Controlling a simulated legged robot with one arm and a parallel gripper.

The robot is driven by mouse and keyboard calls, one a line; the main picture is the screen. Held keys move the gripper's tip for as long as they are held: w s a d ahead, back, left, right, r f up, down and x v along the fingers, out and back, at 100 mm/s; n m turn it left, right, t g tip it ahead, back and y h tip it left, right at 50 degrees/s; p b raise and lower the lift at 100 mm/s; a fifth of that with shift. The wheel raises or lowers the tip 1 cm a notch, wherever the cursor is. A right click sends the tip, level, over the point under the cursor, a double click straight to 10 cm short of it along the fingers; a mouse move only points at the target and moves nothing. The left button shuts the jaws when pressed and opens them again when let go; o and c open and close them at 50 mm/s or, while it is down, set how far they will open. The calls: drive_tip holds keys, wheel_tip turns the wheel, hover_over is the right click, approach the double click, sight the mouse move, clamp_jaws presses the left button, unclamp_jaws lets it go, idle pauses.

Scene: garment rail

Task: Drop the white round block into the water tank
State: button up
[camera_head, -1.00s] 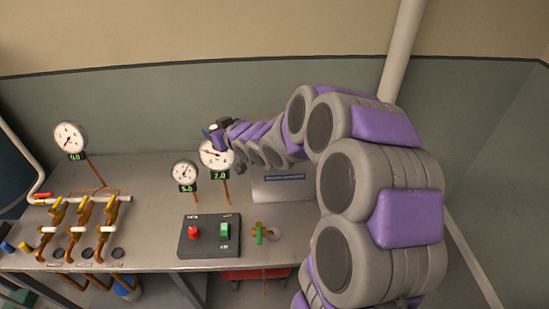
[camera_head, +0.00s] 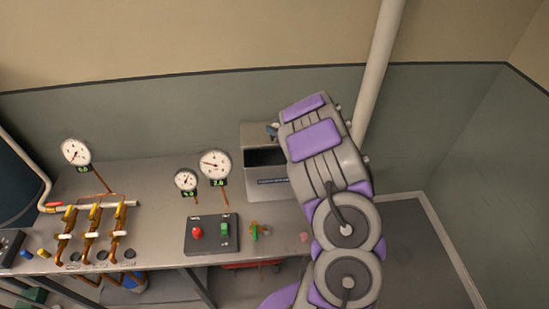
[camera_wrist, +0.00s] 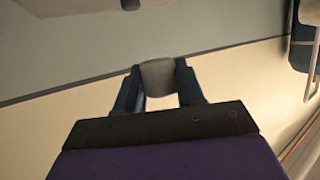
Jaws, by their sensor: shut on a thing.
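In the wrist view my gripper (camera_wrist: 158,84) is shut on a rounded grey-white block (camera_wrist: 158,74), which sits between its two dark fingers. In the head view a grey box-shaped tank (camera_head: 266,192) with a dark open top and a label on its front stands at the back right of the bench. I cannot see any water in it. My arm rises just right of the tank and covers part of its right side. A small dark part of my gripper (camera_head: 273,130) shows above the tank's opening; the block is hidden in this view.
Gauges (camera_head: 215,165) on thin stems stand left of the tank. A dark control box (camera_head: 212,236) with red and green controls and a green-handled valve (camera_head: 254,232) are in front. Copper pipes (camera_head: 94,225) fill the bench's left. A pale pipe (camera_head: 378,70) rises behind my arm.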

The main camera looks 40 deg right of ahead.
drive_tip(key=shift+s+a+f, duration=0.1)
drive_tip(key=shift+f, duration=0.2)
wheel_tip(320, 180, down, 6)
drive_tip(key=b, duration=0.5)
drive_tip(key=shift+r, duration=0.2)
drive_tip(key=o, duration=1.1)
drive_tip(key=shift+d+f, duration=0.25)
drive_tip(key=shift+d, duration=0.8)
drive_tip(key=v, duration=1.7)
drive_tip(key=shift+s+d, duration=0.1)
